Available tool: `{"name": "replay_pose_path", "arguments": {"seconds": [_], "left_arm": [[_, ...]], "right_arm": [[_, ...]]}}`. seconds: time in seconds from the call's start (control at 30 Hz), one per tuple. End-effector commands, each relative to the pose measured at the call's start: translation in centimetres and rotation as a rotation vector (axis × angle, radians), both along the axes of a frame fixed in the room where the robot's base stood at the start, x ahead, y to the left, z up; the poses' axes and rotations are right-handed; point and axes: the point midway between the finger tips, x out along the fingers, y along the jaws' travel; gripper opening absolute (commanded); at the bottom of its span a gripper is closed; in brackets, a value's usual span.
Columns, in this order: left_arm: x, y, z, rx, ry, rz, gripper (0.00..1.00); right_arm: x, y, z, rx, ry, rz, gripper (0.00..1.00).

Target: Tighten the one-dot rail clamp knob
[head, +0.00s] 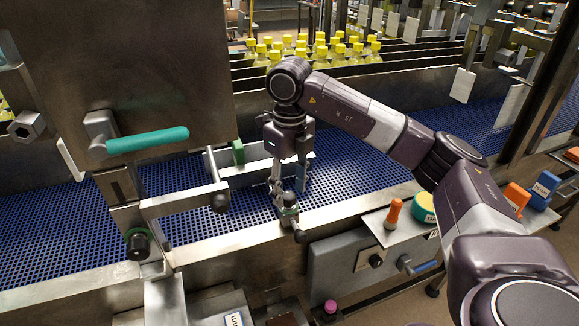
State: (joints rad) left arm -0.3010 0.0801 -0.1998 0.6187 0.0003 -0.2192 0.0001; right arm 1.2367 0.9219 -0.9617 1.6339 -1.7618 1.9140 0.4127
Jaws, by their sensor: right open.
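My right gripper (288,190) hangs pointing down over the conveyor's near edge, with its fingers apart. Another clamp knob (138,244), black with a green ring, sits at the left on a steel bracket. No dot marks are readable on either knob, so I cannot tell which is the one-dot knob. My left gripper is out of view.
A steel panel with a teal handle (147,141) stands at the left. The blue conveyor belt (345,170) runs across behind the gripper. Yellow-capped bottles (318,48) stand farther back. An orange tool (393,212) and a green-yellow round container (424,207) sit on a shelf at the right.

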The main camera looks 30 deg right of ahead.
Motion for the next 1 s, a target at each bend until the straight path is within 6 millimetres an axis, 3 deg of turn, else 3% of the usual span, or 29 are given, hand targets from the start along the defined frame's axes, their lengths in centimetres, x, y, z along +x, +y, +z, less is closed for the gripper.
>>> {"name": "replay_pose_path", "arguments": {"seconds": [0.2,0.4,0.67,1.0], "left_arm": [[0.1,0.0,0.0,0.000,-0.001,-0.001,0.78],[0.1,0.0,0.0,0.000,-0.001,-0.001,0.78],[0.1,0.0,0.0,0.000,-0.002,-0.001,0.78],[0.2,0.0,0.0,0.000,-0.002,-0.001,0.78]], "right_arm": [[0.1,0.0,5.5,0.002,-0.008,0.000,0.44],[0.1,-0.1,7.7,-0.001,-0.006,-0.002,0.44],[0.1,-0.1,9.5,0.000,-0.005,-0.002,0.44],[0.0,-0.1,9.7,0.001,-0.003,-0.002,0.44]]}}
